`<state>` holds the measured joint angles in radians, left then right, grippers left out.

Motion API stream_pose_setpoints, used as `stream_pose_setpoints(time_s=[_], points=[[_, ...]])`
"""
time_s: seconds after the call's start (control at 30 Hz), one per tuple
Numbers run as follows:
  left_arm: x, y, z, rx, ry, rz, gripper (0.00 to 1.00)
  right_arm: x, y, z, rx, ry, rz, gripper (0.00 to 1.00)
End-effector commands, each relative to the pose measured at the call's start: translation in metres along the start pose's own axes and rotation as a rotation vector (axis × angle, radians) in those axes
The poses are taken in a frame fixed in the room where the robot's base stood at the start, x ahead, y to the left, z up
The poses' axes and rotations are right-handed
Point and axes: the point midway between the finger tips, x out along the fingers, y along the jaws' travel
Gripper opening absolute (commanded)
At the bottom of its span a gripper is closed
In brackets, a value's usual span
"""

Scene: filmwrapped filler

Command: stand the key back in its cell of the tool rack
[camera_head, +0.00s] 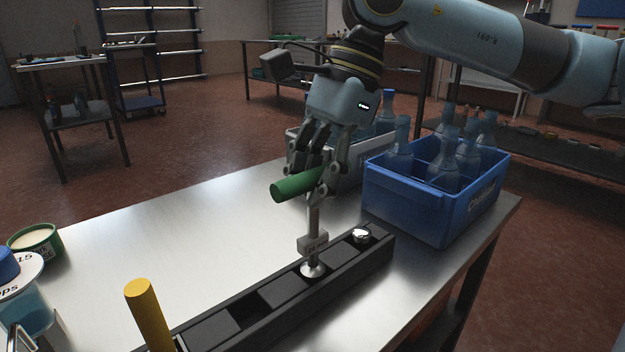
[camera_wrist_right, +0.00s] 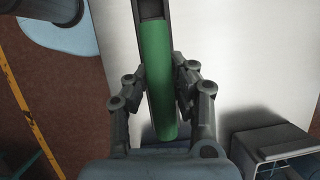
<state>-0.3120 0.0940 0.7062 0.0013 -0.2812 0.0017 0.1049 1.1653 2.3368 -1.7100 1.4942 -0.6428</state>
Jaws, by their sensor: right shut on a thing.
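The key has a green cross handle (camera_head: 297,186), an upright metal shaft (camera_head: 314,218) with a small grey tag, and a round shiny foot. My right gripper (camera_head: 318,172) is shut on the green handle, which runs between its fingers in the wrist view (camera_wrist_right: 158,85). The black tool rack (camera_head: 235,318) lies along the table's near side. The key's foot is at the rack's top, over or just in a cell right of the middle; I cannot tell whether it touches the bottom. My left gripper is not in view.
A yellow handle (camera_head: 148,312) stands at the rack's near left end; a metal knob (camera_head: 361,236) sits in its far right end. A blue crate of bottles (camera_head: 412,207) is right, a grey crate (camera_head: 350,176) behind. Tubs stand at the left edge. The table's middle is clear.

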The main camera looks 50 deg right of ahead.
Motion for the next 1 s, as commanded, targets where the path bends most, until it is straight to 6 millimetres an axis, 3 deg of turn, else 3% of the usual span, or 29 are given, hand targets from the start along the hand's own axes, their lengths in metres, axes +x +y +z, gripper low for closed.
stream_pose_setpoints(time_s=[0.67, 0.7, 0.9, 1.0], points=[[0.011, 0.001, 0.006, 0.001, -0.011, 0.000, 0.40, 0.017, 0.001, -0.006, 0.000, 0.000, 0.001, 0.00], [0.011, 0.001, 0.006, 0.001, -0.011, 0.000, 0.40, 0.017, 0.001, -0.006, 0.000, 0.000, 0.000, 0.21], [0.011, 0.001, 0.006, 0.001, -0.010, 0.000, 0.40, 0.016, 0.001, -0.006, 0.000, 0.000, 0.000, 0.47], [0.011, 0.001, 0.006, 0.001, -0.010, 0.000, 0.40, 0.016, 0.001, -0.006, 0.000, 0.000, 0.000, 0.50]])
